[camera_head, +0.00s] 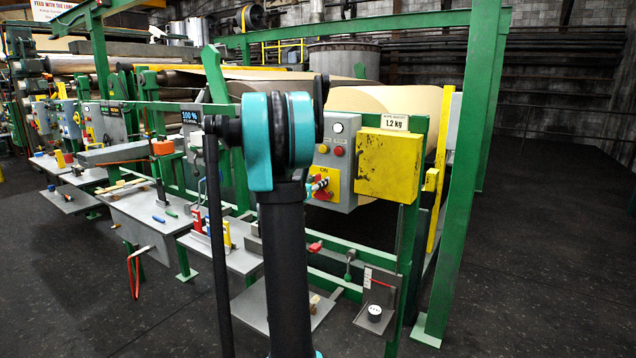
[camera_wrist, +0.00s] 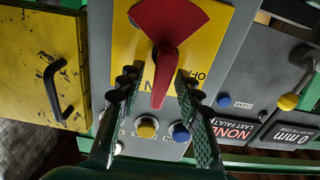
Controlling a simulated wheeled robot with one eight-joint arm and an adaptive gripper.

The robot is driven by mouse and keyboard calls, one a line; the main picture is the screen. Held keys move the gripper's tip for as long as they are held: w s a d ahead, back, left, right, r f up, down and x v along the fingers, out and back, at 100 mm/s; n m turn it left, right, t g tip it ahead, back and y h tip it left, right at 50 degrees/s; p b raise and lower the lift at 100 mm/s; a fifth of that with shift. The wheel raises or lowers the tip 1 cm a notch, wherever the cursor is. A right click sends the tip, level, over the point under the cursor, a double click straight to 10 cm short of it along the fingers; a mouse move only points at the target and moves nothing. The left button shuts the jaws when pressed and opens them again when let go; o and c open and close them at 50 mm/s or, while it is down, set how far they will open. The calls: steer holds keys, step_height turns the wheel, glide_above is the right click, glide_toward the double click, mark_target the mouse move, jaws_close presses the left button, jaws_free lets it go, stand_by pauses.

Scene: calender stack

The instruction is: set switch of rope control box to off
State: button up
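The rope control box (camera_head: 338,165) is a grey panel on a green post in the head view. In the wrist view, seen upside down, its red switch handle (camera_wrist: 170,25) sits on a yellow plate (camera_wrist: 125,45). The handle's narrow end points at a partly covered label ending in "N"; the "OFF" label (camera_wrist: 197,78) is to its right. My gripper (camera_wrist: 157,82) is open, with one finger on each side of the handle's narrow end. I see gaps between both fingers and the handle. In the head view my gripper (camera_head: 317,186) is small and partly hidden by my arm.
A yellow box (camera_head: 388,165) stands right beside the control box; its black handle (camera_wrist: 52,88) shows in the wrist view. Buttons (camera_wrist: 147,127) line the panel near my fingers. A green post (camera_head: 468,170) stands farther right. The floor (camera_head: 540,230) at right is clear.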

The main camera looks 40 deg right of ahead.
jaws_close()
steer(key=shift+w+n, duration=0.1)
steer(key=shift+n, duration=0.2)
steer(key=n, duration=0.2)
steer(key=shift+w+a+n, duration=0.15)
steer(key=shift+w+n, duration=0.15)
steer(key=shift+n, duration=0.1)
steer(key=n, duration=0.5)
steer(key=w+f+n, duration=0.1)
steer(key=n, duration=0.3)
steer(key=f+n, duration=0.1)
steer(key=n, duration=0.4)
steer(key=shift+w+a+f+n, duration=0.25)
steer(key=shift+w+a+n, duration=0.05)
steer(key=shift+a, duration=0.05)
